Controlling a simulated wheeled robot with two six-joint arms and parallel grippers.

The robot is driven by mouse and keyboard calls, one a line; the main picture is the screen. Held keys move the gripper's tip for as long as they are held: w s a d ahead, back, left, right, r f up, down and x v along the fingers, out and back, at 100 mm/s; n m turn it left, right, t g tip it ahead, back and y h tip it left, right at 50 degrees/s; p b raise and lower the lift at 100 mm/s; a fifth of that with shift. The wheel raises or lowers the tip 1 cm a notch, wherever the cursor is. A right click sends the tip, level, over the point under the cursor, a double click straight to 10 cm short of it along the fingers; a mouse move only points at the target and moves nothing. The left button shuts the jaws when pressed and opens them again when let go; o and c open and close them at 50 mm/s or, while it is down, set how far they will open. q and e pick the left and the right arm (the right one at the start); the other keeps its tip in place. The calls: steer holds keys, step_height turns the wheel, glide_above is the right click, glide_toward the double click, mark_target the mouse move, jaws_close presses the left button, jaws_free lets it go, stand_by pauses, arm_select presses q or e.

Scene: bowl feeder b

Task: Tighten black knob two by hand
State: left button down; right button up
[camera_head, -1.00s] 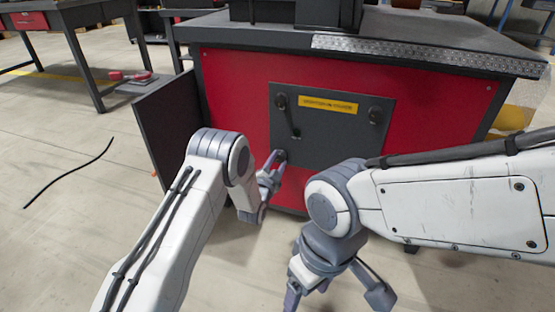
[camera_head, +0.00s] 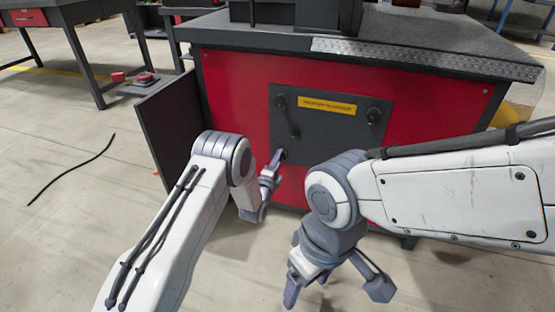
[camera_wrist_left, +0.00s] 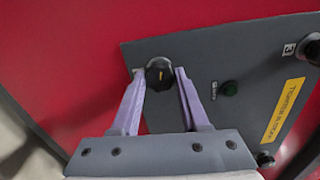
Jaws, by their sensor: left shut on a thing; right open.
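My left gripper (camera_head: 275,165) reaches the lower left of the dark grey panel (camera_head: 335,145). In the left wrist view its two fingers (camera_wrist_left: 160,85) stand on either side of a round black knob (camera_wrist_left: 159,73) with a small yellow mark, shut on it near the panel's edge. I cannot read a number beside this knob. In the head view the fingers largely hide it. Two other black knobs sit at the panel's upper left (camera_head: 281,102) and upper right (camera_head: 374,115). My right gripper (camera_head: 335,288) is open and empty, low in front of the cabinet.
A black cable (camera_head: 70,170) lies on the clear floor at the left.

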arm_select(q)
steer(key=shift+f+m, duration=0.1)
steer(key=shift+m, duration=0.4)
steer(key=shift+c, duration=2)
jaws_free()
steer(key=shift+s, duration=0.1)
steer(key=p+v, duration=0.4)
steer(key=v, duration=0.6)
steer(key=shift+p, duration=0.35)
steer(key=shift+s, duration=0.1)
